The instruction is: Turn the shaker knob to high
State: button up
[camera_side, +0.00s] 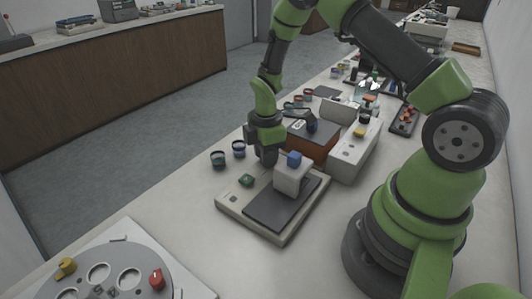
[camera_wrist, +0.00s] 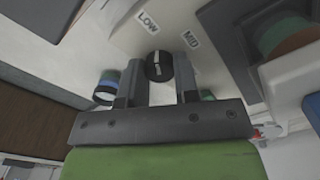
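The shaker (camera_side: 232,205) is a pale flat box with a dark platform (camera_side: 262,213). Its knob (camera_wrist: 158,66) is black and round with a white pointer line, seen in the wrist view. The line runs nearly up and down in that picture, below the LOW label (camera_wrist: 148,22). The MID label (camera_wrist: 191,40) is to the upper right; no HIGH label shows. My gripper (camera_wrist: 160,80) has one finger on each side of the knob, seemingly touching it. In the side view my gripper (camera_side: 267,158) is low at the shaker's far corner and hides the knob.
A white block with a blue top (camera_side: 293,160) stands on the platform. A green piece (camera_side: 247,180) lies left of it. Two small jars (camera_side: 218,158) stand left of my gripper. An orange-brown device (camera_side: 318,146) and a white box (camera_side: 352,155) stand behind the shaker.

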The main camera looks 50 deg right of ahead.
jog(key=shift+c, duration=1.4)
jog(key=m, duration=0.5)
jog(key=shift+m, duration=0.4)
jog(key=m, duration=0.5)
jog(key=shift+d, duration=0.1)
jog(key=o, duration=0.9)
jog(key=shift+o, duration=0.2)
